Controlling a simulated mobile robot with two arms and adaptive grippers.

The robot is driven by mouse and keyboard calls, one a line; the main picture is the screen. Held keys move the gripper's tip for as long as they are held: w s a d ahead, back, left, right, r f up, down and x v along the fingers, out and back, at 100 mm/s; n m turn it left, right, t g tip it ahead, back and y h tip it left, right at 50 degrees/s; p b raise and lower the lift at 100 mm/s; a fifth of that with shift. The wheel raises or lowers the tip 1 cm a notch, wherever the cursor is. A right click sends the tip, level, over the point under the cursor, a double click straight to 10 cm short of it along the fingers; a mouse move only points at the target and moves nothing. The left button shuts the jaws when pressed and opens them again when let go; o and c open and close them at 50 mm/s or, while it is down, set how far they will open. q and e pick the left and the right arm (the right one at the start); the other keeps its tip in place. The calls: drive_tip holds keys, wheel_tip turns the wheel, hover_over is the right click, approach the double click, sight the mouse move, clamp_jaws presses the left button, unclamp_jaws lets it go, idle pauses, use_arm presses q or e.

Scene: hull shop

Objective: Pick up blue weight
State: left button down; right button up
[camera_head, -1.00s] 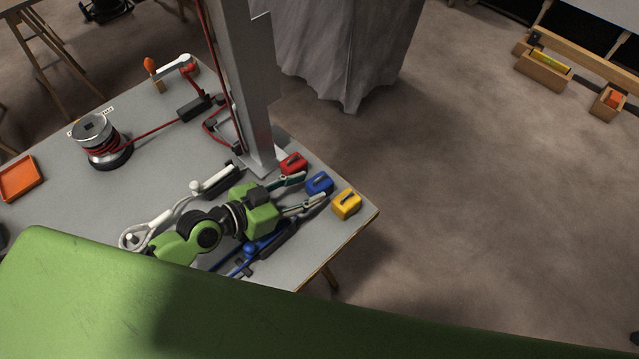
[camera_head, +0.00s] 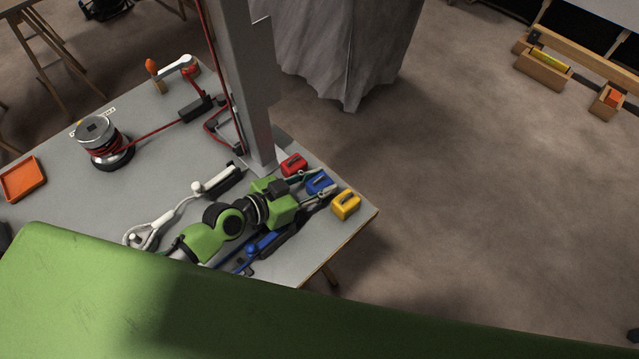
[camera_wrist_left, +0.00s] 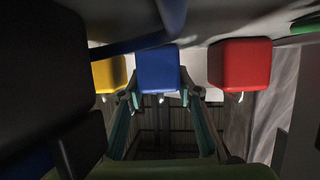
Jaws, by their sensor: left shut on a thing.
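The blue weight (camera_head: 319,182) stands on the grey table (camera_head: 163,179) near its right corner, between the red weight (camera_head: 293,164) and the yellow weight (camera_head: 346,204). My left gripper (camera_head: 320,184) reaches it from the left, one finger on each side, and is shut on it. In the left wrist view the blue weight (camera_wrist_left: 158,70) sits between the fingertips, with the yellow weight (camera_wrist_left: 109,74) to its left and the red weight (camera_wrist_left: 240,65) to its right. I cannot see a gap under the blue weight. My right gripper is not in view.
A grey post (camera_head: 247,90) rises from the table behind the red weight. A spool with red cord (camera_head: 102,142) and an orange tray (camera_head: 23,179) are at the left. A blue tool (camera_head: 250,251) lies near the front edge. Open floor is at the right.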

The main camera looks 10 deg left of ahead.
use_arm(q)
drive_tip(key=shift+r, duration=0.2)
drive_tip(key=shift+r, duration=0.2)
wheel_tip(320, 180, up, 2)
drive_tip(key=s+a+r+b, duration=0.3)
drive_tip(key=s+a+r, duration=0.3)
drive_tip(key=a+r, duration=0.4)
drive_tip(key=shift+a+r, duration=0.15)
drive_tip(key=shift+a, duration=1.1)
